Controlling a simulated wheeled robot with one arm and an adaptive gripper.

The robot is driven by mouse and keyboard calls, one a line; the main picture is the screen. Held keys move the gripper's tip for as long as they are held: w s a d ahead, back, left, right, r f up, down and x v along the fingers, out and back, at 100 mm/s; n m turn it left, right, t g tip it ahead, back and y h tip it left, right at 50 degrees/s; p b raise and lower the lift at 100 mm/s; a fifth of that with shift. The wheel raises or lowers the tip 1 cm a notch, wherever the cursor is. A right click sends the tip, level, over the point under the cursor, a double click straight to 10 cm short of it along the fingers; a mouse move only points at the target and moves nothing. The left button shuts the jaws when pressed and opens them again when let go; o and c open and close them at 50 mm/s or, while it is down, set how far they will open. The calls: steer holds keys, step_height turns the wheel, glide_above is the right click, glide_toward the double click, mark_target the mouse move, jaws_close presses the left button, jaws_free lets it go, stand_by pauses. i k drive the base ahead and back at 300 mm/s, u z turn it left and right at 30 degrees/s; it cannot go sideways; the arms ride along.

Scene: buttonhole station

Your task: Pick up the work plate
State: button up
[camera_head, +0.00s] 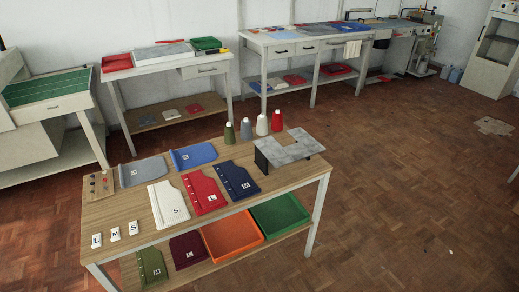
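A flat grey plate with a mottled surface and a notch in one edge (290,148), which looks like the work plate, is at the right end of the near wooden table (150,238). It is raised above the tabletop on dark supports, with an open space beneath its left part. My gripper is not in view, and nothing is seen touching the plate.
Yarn cones, including a red one (277,122), stand just behind the plate. A navy garment piece (237,181) lies to its left, among several others. An orange bin (231,236) and a green bin (279,215) sit on the lower shelf.

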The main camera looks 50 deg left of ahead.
mark_target(267, 148)
steer(key=i, duration=0.8)
steer(key=u, duration=3.2)
steer(key=i, duration=0.4)
